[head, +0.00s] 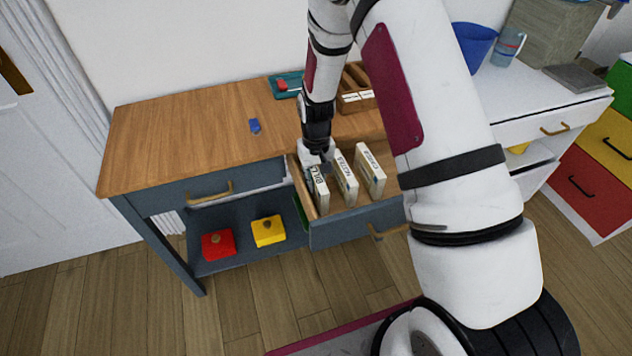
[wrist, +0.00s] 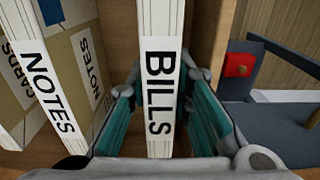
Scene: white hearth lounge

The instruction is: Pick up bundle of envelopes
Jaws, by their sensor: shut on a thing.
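Three upright white bundles of envelopes stand in the open drawer (head: 345,232). The one labelled BILLS (head: 320,193) is at the left, NOTES (head: 345,178) is in the middle and CARDS (head: 371,172) is at the right. My gripper (head: 317,165) reaches down from above and is shut on the BILLS bundle. In the wrist view the BILLS bundle (wrist: 160,60) is upright between the two teal-padded fingers. The NOTES bundle (wrist: 45,90) stands beside it, at the left. I cannot tell whether the held bundle is off the drawer floor.
The drawer's side wall is close to the BILLS bundle. On the wooden top (head: 180,140) lie a blue object (head: 254,126) and a teal tray (head: 283,92). Red (head: 218,245) and yellow (head: 268,231) boxes sit on the shelf below. The tabletop's left part is clear.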

